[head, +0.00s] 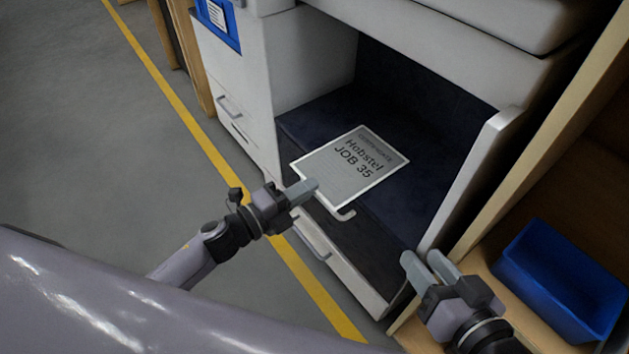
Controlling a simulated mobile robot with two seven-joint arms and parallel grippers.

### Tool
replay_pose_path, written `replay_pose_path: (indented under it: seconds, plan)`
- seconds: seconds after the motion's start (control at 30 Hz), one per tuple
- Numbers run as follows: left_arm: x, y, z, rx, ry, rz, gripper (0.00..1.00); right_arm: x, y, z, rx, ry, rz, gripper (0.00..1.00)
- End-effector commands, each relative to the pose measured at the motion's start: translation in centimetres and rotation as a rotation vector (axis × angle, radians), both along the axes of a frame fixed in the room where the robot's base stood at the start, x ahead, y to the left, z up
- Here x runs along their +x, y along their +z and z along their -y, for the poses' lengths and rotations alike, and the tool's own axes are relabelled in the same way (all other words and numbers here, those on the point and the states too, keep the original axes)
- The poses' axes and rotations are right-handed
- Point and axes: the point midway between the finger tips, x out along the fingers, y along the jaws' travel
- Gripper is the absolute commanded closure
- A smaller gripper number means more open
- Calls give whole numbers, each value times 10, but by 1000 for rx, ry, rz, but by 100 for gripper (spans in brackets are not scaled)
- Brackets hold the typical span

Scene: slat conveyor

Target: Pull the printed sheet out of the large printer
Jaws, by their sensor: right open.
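The printed sheet (345,172) lies in the dark open bay of the large printer (317,58). It is a pale grey page with a white border and reads "Hobstel JOB 35". My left gripper (311,186) is at the sheet's near left edge, its fingertips overlapping the edge in the picture. I cannot tell whether it touches the sheet or whether its fingers are apart, as they line up in this view. My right gripper (421,257) is open and empty, in front of the bay's lower right corner, apart from the sheet.
A small white hooked piece (346,214) sits at the bay's front, below the sheet. A blue bin (562,280) stands on a wooden shelf at right. A yellow line (184,98) runs along the clear grey floor at left.

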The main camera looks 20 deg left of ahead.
Motion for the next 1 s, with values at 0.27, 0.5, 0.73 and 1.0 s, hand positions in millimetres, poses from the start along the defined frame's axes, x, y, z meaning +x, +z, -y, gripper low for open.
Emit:
replay_pose_path:
  seconds: [0.27, 0.5, 0.73, 1.0]
  plan:
    - [-18, 0, -14, 0, 0, -2, 100, 0, 4, 0, 0, 0, 0, 57]
    - [-33, 0, -26, 1, 1, -2, 100, 1, 7, 0, -1, 0, 3, 57]
    - [-48, 0, -37, 1, 1, -2, 100, 3, 11, 0, 0, -1, 7, 57]
    - [-65, 0, -51, 1, 1, -1, 100, 3, 13, -1, 3, -2, 7, 57]
